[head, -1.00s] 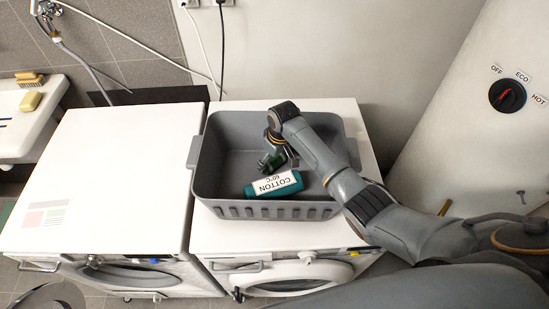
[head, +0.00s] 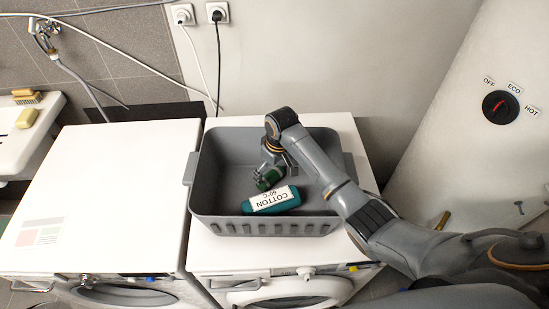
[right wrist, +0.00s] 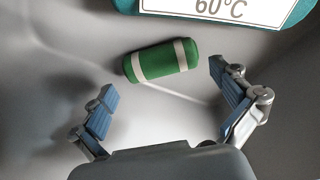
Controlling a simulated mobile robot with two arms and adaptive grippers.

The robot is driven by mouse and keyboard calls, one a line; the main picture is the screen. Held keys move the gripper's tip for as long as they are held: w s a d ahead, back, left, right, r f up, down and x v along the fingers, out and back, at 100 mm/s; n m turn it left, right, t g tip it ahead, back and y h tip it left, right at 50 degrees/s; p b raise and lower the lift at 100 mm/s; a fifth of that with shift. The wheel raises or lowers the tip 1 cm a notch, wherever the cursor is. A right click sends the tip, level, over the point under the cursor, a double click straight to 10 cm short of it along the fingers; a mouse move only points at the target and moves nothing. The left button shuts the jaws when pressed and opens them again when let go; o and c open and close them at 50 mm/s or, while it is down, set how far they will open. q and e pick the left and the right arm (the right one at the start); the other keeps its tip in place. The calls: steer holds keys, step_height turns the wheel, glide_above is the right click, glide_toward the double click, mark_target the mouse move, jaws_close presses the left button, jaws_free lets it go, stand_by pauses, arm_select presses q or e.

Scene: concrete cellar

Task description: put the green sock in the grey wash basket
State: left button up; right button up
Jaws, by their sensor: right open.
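The green sock (head: 268,179) is a rolled green bundle with two pale bands, seen clearly in the right wrist view (right wrist: 160,61). It lies on the floor of the grey wash basket (head: 205,190), behind a teal bottle. My right gripper (head: 274,163) reaches down into the basket just over the sock. In the right wrist view its blue-padded fingers (right wrist: 162,80) are spread, with nothing between them. The sock lies beyond the fingertips, apart from them. My left gripper is in no view.
The teal bottle labelled COTTON (head: 272,200) lies in the basket's front part. The basket stands on the right-hand white washing machine (head: 220,258). A water heater (head: 450,140) stands at the right, a sink (head: 22,135) at far left.

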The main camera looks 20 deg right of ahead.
mark_target(275, 181)
step_height(275, 181, up, 8)
steer(key=s, duration=0.1)
steer(key=shift+d+r+b, duration=0.25)
steer(key=shift+d+b, duration=0.05)
steer(key=shift+b, duration=0.15)
steer(key=shift+s, duration=0.1)
